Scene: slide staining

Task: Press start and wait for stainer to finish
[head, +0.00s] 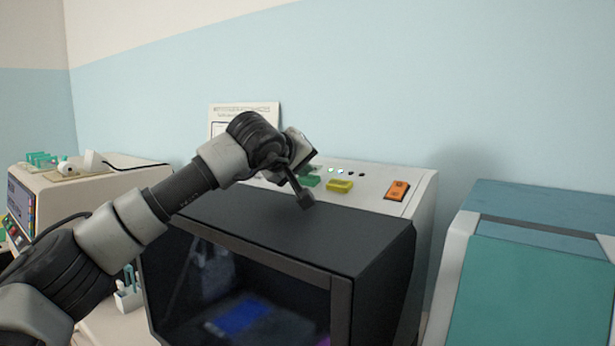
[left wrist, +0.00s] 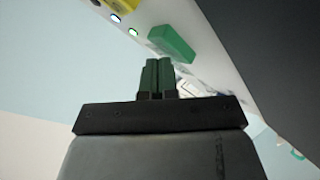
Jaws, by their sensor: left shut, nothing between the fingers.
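The stainer (head: 425,195) is a pale machine with a dark front hood and window. Its top panel holds a green button (head: 310,181), a yellow button (head: 340,186) and an orange rocker switch (head: 397,190). My left gripper (head: 306,200) is over the hood's top, close to the green button. In the left wrist view its fingers (left wrist: 157,65) are together and empty, pointing toward the panel. The green button (left wrist: 173,43) shows just beyond the fingertips, with a visible gap. The yellow button (left wrist: 119,4) is at the top edge there. My right gripper is not in view.
A teal-lidded machine (head: 540,280) stands to the right. A cream device (head: 90,195) with green pieces and a screen is at the left. A paper sheet (head: 245,110) is behind the stainer. A small white rack (head: 128,298) stands left of the hood. Small indicator lights (head: 340,171) sit behind the buttons.

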